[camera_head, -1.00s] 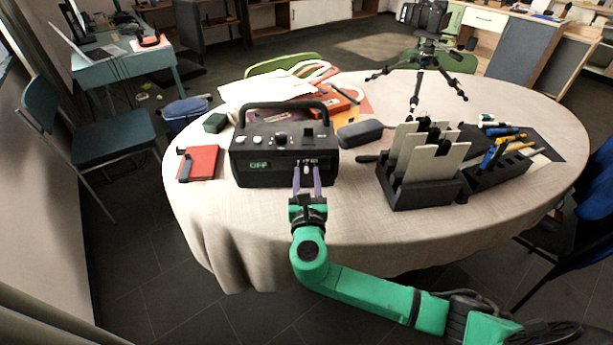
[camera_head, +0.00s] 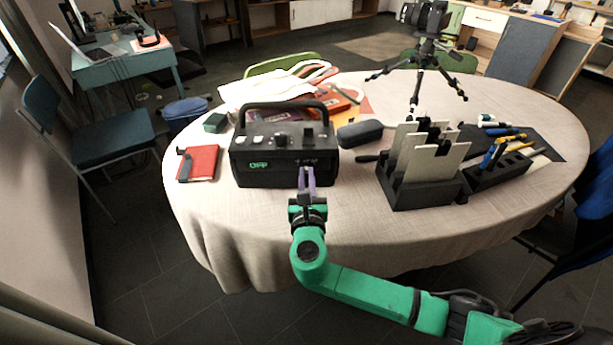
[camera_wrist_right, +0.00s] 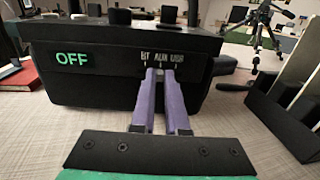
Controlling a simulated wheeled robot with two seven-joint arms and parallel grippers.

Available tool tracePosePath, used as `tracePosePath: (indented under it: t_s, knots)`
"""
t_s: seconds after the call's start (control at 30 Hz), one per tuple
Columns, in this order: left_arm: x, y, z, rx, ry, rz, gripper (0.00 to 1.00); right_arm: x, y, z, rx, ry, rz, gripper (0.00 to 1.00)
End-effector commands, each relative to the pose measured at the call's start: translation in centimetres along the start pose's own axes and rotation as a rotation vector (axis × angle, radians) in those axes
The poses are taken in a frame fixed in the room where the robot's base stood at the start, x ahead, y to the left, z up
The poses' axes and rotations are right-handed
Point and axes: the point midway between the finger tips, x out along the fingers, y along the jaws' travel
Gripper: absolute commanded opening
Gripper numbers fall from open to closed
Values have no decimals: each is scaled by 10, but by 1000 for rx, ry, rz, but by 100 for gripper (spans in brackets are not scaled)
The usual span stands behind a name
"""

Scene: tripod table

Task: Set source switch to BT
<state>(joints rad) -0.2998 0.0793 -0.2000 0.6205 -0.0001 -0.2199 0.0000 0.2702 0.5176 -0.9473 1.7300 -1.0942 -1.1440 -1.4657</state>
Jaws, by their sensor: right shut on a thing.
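The black radio (camera_head: 262,176) with a carry handle stands on the table. Its green display (camera_head: 258,166) reads OFF, as it also does in the right wrist view (camera_wrist_right: 72,60). The front panel carries small white source labels (camera_wrist_right: 176,55), which look like BT, AUX and USB. My right gripper (camera_head: 307,171) is at the right part of the radio's front, with its purple fingers (camera_wrist_right: 161,74) close together just below the labels. My left gripper is not in view.
A red notebook (camera_head: 203,163) lies left of the radio. A dark case (camera_head: 360,134) and a black rack with pale panels (camera_head: 428,195) stand to the right. A small tripod (camera_head: 417,85) is behind. The table front (camera_head: 235,217) is clear.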

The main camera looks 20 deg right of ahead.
Motion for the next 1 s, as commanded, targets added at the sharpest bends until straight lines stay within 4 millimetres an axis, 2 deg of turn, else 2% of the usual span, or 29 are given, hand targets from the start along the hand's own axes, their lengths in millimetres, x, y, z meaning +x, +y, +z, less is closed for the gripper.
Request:
tracePosePath:
  t_s: [0.73,1.0]
  knots:
    - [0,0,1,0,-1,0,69,0,0,-1,0,2,1,0]
    - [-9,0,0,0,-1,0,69,0,13,0,-1,2,1,0]
